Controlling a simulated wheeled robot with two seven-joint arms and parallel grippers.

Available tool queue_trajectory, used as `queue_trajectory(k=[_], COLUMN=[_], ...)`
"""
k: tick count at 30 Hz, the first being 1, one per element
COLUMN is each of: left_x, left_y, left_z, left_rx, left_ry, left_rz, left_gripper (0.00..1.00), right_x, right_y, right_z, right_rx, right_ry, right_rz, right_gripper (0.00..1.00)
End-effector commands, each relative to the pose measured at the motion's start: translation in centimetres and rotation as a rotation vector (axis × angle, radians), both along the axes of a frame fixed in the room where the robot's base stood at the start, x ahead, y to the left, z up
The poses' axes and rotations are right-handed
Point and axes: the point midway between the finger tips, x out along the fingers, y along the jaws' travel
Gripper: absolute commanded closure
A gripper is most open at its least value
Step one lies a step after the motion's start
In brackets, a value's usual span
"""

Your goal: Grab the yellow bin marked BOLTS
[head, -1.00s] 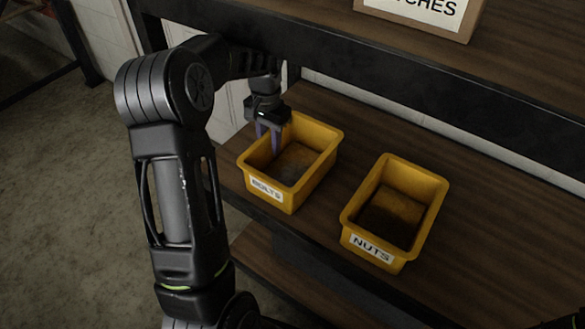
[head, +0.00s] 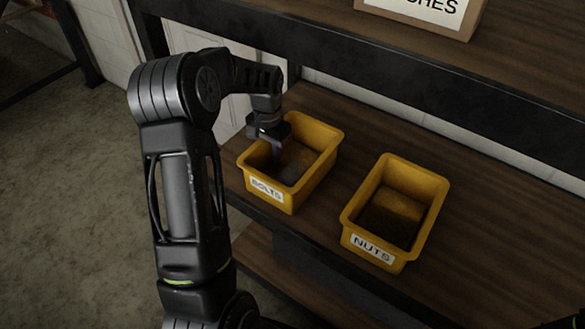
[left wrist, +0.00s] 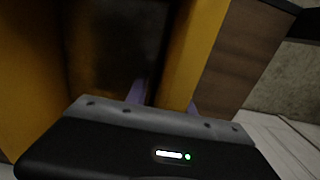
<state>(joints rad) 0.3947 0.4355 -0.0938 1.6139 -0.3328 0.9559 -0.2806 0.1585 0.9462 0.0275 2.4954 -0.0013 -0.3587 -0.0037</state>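The yellow bin marked BOLTS (head: 316,180) stands upright on the wooden shelf, its label facing the front. My left gripper (head: 272,150) is at the bin's left wall, pointing down. One finger shows inside the bin; the other is hidden in the head view. In the left wrist view the yellow wall (left wrist: 190,50) runs between the two purple fingers (left wrist: 165,100), one on the inner side and one on the outer side. The fingers are apart, with a dark gap between the inner finger and the wall.
A second yellow bin marked NUTS (head: 360,216) stands to the right, with a strip of bare shelf (head: 335,185) between the bins. An upper shelf (head: 330,50) carries a labelled box (head: 467,25). The right part of the lower shelf is clear.

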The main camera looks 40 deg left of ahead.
Motion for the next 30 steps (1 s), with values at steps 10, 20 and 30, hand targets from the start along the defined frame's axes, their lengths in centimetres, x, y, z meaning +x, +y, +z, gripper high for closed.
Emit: queue_trajectory(k=[10,20,30], left_x=[0.00,0.00,0.00], left_y=[0.01,0.01,0.00], left_z=[0.04,0.04,0.04], left_rx=[0.000,0.000,0.000], left_ry=[0.000,0.000,0.000], left_rz=[0.000,0.000,0.000], left_gripper=[0.71,0.96,1.00], right_x=[0.00,0.00,0.00], right_y=[0.00,0.00,0.00], right_z=[0.00,0.00,0.00], right_rx=[0.000,0.000,0.000], right_ry=[0.000,0.000,0.000], right_rz=[0.000,0.000,0.000], right_gripper=[0.64,0.64,0.64])
